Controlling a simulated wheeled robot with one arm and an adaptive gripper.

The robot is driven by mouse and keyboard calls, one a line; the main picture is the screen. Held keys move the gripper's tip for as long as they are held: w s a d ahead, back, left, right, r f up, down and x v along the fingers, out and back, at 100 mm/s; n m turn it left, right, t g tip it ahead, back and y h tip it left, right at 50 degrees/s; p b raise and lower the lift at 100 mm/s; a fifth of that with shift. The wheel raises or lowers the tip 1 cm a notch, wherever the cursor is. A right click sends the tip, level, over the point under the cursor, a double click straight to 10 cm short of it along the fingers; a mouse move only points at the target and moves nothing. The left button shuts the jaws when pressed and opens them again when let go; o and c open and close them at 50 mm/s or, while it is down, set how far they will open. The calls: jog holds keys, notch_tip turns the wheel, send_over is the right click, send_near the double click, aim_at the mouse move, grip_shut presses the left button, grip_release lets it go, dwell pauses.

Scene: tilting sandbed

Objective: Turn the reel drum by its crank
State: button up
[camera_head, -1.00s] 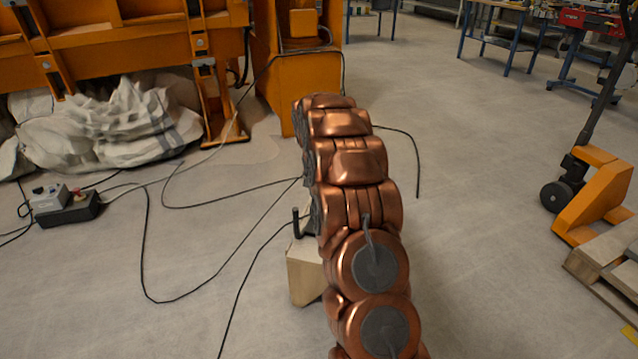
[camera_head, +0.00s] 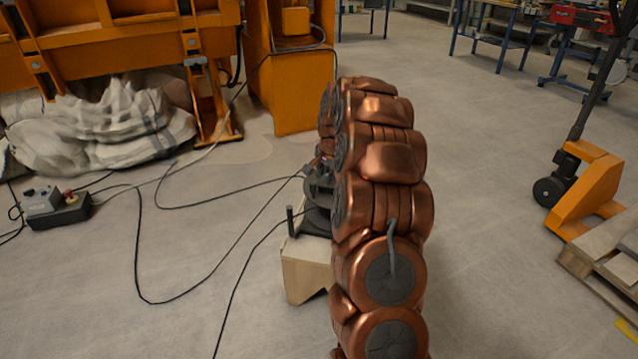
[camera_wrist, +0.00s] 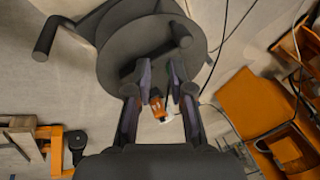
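The reel drum (camera_wrist: 118,50) is a dark grey disc at the top of the wrist view. A crank arm runs from it to an upright handle (camera_wrist: 46,38) at the left; a second short peg (camera_wrist: 180,39) stands near its right side. In the head view the drum (camera_head: 318,218) sits low on a pale wooden block, partly hidden by my arm, with the dark handle (camera_head: 290,221) upright at its left. My gripper (camera_wrist: 162,72) has its fingers apart, over the drum's near edge. Nothing is seen held, and the crank handle is clear of the fingers. Contact with the drum cannot be told.
The wooden block (camera_head: 306,272) stands on the floor amid loose black cables. An orange machine (camera_head: 120,45) with a crumpled white sack (camera_head: 100,125) is at the left. A control box (camera_head: 55,207) lies left. A pallet truck (camera_head: 590,190) and pallet are right.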

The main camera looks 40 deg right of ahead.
aim_at(316, 190)
jog(key=s+m, duration=0.1)
jog(key=m, duration=0.1)
jog(key=s+d+f+m+t+y, duration=0.1)
jog(key=s+m, duration=0.1)
jog(key=m, duration=0.1)
jog(key=s+d+f+m, duration=0.1)
jog(key=m, duration=0.1)
jog(key=shift+s+m+t+y, duration=0.15)
jog(key=shift+m+t+y, duration=0.15)
jog(key=shift+t+y, duration=0.1)
grip_shut()
jog(key=w+f+m+t+b, duration=0.1)
jog(key=f+m+b, duration=0.1)
jog(key=m, duration=0.2)
jog(key=w+f+m+t+b, duration=0.1)
jog(key=f+m+b, duration=0.1)
jog(key=m, duration=0.2)
jog(key=w+f+m+t+b, duration=0.1)
jog(key=w+f+m+b, duration=0.1)
jog(key=f+m, duration=0.1)
jog(key=shift+a+m+t+y, duration=0.1)
jog(key=shift+m+t+y, duration=0.3)
jog(key=shift+m, duration=0.1)
jog(key=shift+w+r+b, duration=0.15)
jog(key=shift+w+b, duration=0.25)
jog(key=shift+w, duration=0.65)
jog(key=shift+w+a+r, duration=0.15)
jog(key=shift+w+a, duration=0.05)
jog(key=shift+w, duration=0.5)
